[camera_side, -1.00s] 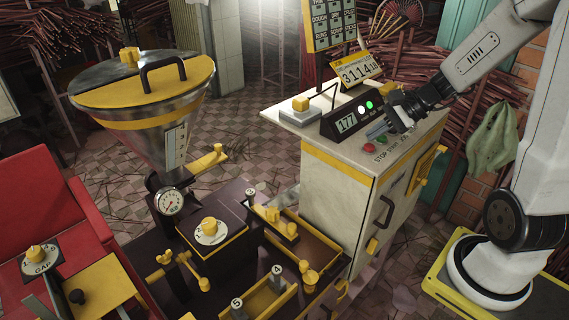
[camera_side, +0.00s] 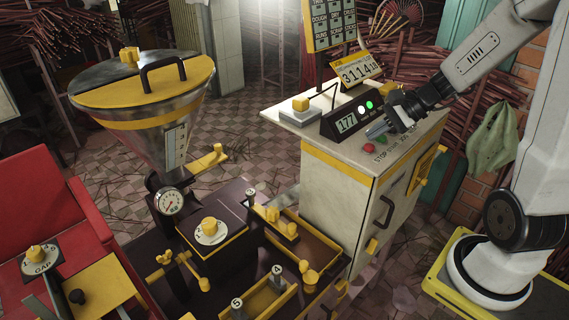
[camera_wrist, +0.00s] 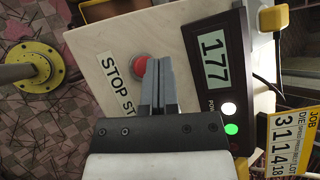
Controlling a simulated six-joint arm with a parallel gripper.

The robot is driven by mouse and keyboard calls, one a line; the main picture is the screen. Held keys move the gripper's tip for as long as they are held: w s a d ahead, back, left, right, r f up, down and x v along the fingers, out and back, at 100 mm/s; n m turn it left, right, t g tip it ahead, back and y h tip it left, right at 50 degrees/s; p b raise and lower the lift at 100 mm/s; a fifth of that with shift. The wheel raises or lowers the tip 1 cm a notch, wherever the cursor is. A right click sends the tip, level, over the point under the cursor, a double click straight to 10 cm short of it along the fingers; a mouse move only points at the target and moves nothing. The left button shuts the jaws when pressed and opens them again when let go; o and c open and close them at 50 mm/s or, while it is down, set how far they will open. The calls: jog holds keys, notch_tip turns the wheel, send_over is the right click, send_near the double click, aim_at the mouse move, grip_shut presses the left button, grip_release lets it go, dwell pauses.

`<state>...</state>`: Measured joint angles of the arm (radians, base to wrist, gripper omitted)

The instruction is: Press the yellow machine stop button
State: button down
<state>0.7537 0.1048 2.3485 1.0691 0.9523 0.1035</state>
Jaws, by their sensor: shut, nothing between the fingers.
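The red stop button (camera_side: 369,147) is on the pale top of the yellow-trimmed cabinet (camera_side: 335,190). A green button (camera_side: 381,140) is close to it. In the wrist view the red button (camera_wrist: 140,66) sits beside the STOP lettering, partly hidden by my fingers. My gripper (camera_side: 372,132) is shut and empty, with its fingertips near the red button and the dark display box. In the wrist view the shut fingers (camera_wrist: 154,62) overlap the button's right edge. I cannot tell how high they are above it or whether they touch it.
A display box reading 177 (camera_side: 346,122) with lit lamps stands just left of my fingers. The hopper (camera_side: 145,100) stands far left.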

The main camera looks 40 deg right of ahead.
aim_at(373, 145)
jog(key=shift+f, duration=0.95)
dwell(1.8)
jog(key=shift+r, duration=0.95)
jog(key=shift+r, duration=0.15)
jog(key=shift+r, duration=2.35)
